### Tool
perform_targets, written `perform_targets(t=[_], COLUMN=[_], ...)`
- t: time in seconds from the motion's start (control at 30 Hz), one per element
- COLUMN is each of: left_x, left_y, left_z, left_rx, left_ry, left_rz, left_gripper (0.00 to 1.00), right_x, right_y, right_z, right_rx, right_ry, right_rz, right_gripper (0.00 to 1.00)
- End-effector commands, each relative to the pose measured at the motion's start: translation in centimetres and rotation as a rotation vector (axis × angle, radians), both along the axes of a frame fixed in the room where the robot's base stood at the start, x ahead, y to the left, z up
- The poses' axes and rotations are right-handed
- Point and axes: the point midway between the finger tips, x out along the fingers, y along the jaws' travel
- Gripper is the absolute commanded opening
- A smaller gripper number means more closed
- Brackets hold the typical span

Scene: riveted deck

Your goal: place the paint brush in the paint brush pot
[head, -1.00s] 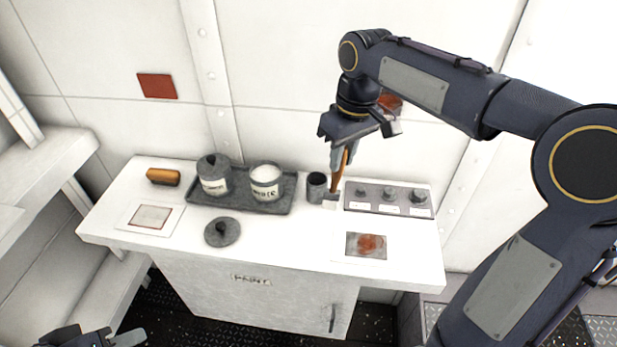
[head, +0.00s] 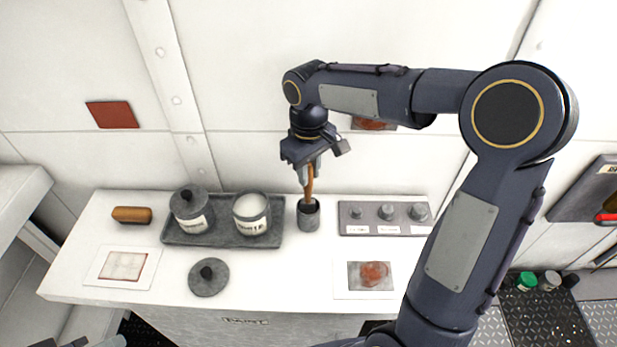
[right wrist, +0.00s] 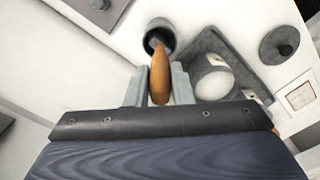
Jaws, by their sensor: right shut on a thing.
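The paint brush, with an orange-brown wooden handle (head: 309,184), hangs upright in my right gripper (head: 310,170). That gripper is shut on the handle just above the dark grey paint brush pot (head: 308,218). The brush's lower end reaches into the pot's mouth and its bristles are hidden there. The right wrist view shows the handle (right wrist: 160,78) between the two fingers, with its far end within the rim of the pot (right wrist: 166,26). Only a bit of my left gripper (head: 98,342) shows at the bottom left edge, and its jaws cannot be judged.
A dark tray (head: 218,239) with two paint cans stands left of the pot. A panel with three knobs (head: 388,228) lies to its right. A loose lid (head: 209,278), an orange-brown block (head: 132,215) and two sample cards lie on the white counter (head: 270,285).

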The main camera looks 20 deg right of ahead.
Motion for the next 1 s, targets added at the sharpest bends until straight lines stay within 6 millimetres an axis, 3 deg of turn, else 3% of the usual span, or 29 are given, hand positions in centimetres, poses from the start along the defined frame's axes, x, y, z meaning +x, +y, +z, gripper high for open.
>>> perform_targets(t=[0.2,0.57,0.6,0.73,1.0], left_x=[0.0,0.0,0.0,0.0,0.0], left_y=[0.0,0.0,0.0,0.0,0.0], left_z=[0.4,-0.1,0.1,0.1,0.2], left_rx=[0.000,0.000,0.000,0.000,0.000], left_ry=[0.000,0.000,0.000,0.000,0.000], left_rz=[0.000,0.000,0.000,0.000,0.000], left_gripper=[0.36,0.36,0.36,0.36,0.36], right_x=[0.0,0.0,0.0,0.0,0.0], right_y=[0.0,0.0,0.0,0.0,0.0], right_z=[-2.4,-2.9,-2.7,-2.7,-2.6], right_rx=[-0.001,0.000,0.000,0.000,0.000], right_ry=[0.002,0.000,0.000,0.000,0.000], right_rz=[-0.002,-0.001,-0.001,-0.001,-0.001], right_gripper=[0.01,0.01,0.26,0.43,0.43])
